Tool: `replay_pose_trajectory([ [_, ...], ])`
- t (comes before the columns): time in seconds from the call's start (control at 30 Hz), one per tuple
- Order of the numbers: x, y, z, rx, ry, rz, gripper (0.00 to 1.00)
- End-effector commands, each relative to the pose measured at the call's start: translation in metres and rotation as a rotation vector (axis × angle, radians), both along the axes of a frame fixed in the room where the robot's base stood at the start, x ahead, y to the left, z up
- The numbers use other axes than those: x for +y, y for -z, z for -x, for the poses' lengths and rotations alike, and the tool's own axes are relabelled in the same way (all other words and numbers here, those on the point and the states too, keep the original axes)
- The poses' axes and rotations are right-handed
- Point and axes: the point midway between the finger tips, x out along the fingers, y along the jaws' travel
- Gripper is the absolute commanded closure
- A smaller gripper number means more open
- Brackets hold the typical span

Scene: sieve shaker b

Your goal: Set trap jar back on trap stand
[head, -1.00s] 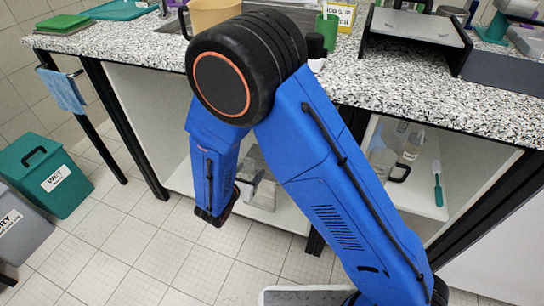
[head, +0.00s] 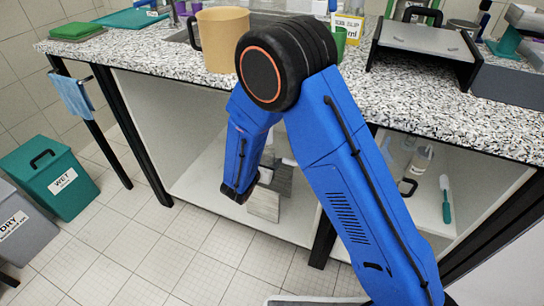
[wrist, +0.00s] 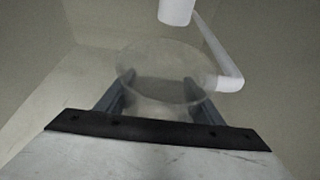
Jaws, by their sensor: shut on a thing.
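In the wrist view my gripper (wrist: 153,92) is shut on a clear, round trap jar (wrist: 158,58), with one finger on each side of it. The jar's wide rim faces the camera. A white pipe end (wrist: 177,10) hangs above the jar. A bent white pipe (wrist: 228,68) comes down on the right and overlaps the jar's right rim in the picture; I cannot tell whether they touch. I cannot make out the trap stand in either view. In the head view my blue arm reaches down in front of the open cabinet, and its end and the jar cannot be made out.
The speckled counter (head: 180,68) lies above the cabinet, with a beige jug (head: 221,40) on it. A dark post (head: 322,240) divides the cabinet bays. A clear bottle (head: 420,160) and a green-handled brush (head: 446,200) are in the right bay. A green WET bin (head: 50,178) stands left.

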Motion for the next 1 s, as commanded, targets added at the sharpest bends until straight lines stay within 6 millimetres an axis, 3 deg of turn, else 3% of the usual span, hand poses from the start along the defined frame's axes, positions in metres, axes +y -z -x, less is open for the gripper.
replay_pose_trajectory([
  [0.23,-0.006,0.000,-0.014,0.000,0.002,0.000,0.70],
  [0.43,-0.017,0.000,-0.043,-0.001,0.004,-0.001,0.70],
  [0.57,-0.016,0.014,-0.042,0.001,0.000,0.002,0.70],
  [0.97,-0.016,0.018,-0.042,-0.001,0.000,0.000,0.70],
  [1.0,-0.016,0.018,-0.042,-0.001,0.000,-0.001,0.32],
])
